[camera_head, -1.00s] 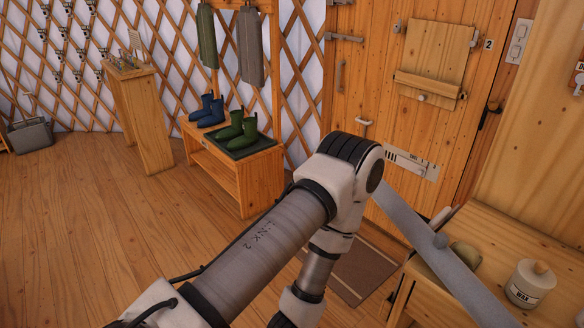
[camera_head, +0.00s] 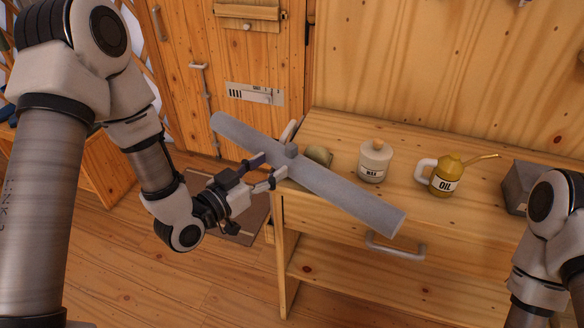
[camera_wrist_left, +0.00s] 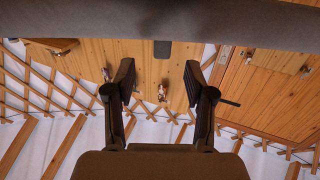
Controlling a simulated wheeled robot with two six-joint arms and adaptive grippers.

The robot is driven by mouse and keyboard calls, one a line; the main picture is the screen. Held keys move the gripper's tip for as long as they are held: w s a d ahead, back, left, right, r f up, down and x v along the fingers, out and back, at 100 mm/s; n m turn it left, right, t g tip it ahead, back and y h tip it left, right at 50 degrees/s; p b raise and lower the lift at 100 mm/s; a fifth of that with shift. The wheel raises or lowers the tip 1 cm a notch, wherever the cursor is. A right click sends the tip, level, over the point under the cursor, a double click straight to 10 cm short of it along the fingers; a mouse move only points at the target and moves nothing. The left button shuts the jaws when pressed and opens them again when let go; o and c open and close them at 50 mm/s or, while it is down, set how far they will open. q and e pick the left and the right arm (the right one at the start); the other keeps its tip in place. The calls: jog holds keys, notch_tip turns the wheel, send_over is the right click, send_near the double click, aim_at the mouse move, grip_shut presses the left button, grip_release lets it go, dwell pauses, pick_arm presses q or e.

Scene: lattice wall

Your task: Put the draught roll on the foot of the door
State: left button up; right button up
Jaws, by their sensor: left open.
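The draught roll (camera_head: 340,192) is a long grey bar with a small round knob in its middle. It lies slantwise over the left end of the wooden bench (camera_head: 330,128), its far end sticking out towards the door. The plank door (camera_head: 225,62) stands behind; its foot is partly hidden by the roll and my arm. My left gripper (camera_head: 267,170) is open at the roll's near side, close to its middle. In the left wrist view the roll (camera_wrist_left: 160,25) crosses the top, beyond the open fingertips; contact is unclear. My right gripper is out of view.
On the bench stand a rounded greenish-brown block (camera_head: 319,155), a wax jar (camera_head: 375,161), an oil can (camera_head: 446,174) and a grey box (camera_head: 518,187). The bench has a front handle (camera_head: 394,248). A brown mat (camera_head: 242,215) lies on the floor before the door.

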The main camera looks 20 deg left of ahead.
aim_at(288, 148)
pick_arm(q)
jog(key=x, duration=0.2)
jog(key=r+p+x, duration=0.1)
jog(key=x, duration=0.5)
jog(key=shift+w+a+r, duration=0.1)
jog(key=shift+r, duration=0.15)
grip_shut()
